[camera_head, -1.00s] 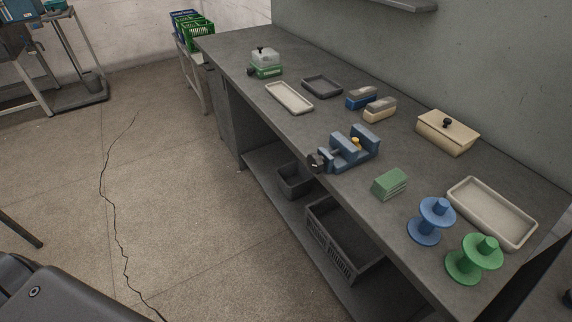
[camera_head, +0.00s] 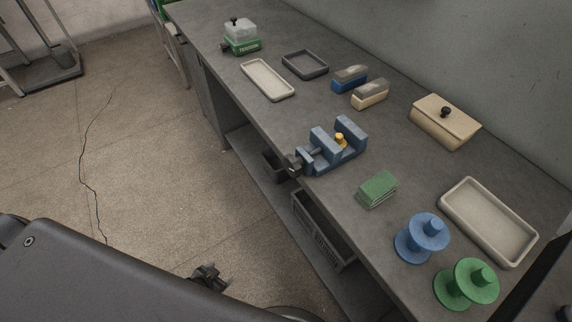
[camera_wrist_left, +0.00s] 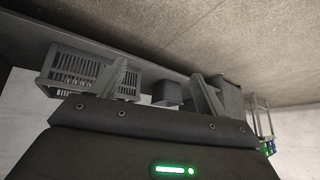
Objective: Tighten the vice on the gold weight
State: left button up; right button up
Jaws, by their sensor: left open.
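The blue vice (camera_head: 349,134) stands at the front edge of the grey bench, with its dark handle (camera_head: 294,164) facing the aisle. The gold weight (camera_head: 340,138) sits between the two jaws, its lower part hidden by the nearer jaw. I cannot tell whether both jaws touch it. My left gripper (camera_head: 209,277) is low over the floor, in front of the bench and well apart from the vice. In the left wrist view my left gripper (camera_wrist_left: 162,88) has its fingers spread with nothing between them. My right gripper is not in view.
Near the vice are a green sponge-like block (camera_head: 377,188), a blue spool (camera_head: 421,238) and a green spool (camera_head: 466,284). Trays, two brush-like blocks and a lidded beige box (camera_head: 445,122) stand behind. Below is a shelf with a crate (camera_head: 320,228).

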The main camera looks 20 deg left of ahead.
pick_arm(q)
jog(key=w+r+m+t+h, duration=0.1)
jog(key=w+r+t, duration=0.1)
jog(key=w+r, duration=0.65)
jog(key=m+t+h+p, duration=0.2)
jog(key=m+t+h, duration=0.35)
jog(key=h, duration=0.45)
send_near(289, 168)
jog(key=shift+m+g, duration=0.25)
jog(key=p+x, duration=0.2)
jog(key=x, duration=0.6)
jog(key=shift+a+r, duration=0.1)
jog(key=shift+a, duration=0.05)
jog(key=shift+w+d, duration=0.4)
jog(key=shift+w, duration=0.05)
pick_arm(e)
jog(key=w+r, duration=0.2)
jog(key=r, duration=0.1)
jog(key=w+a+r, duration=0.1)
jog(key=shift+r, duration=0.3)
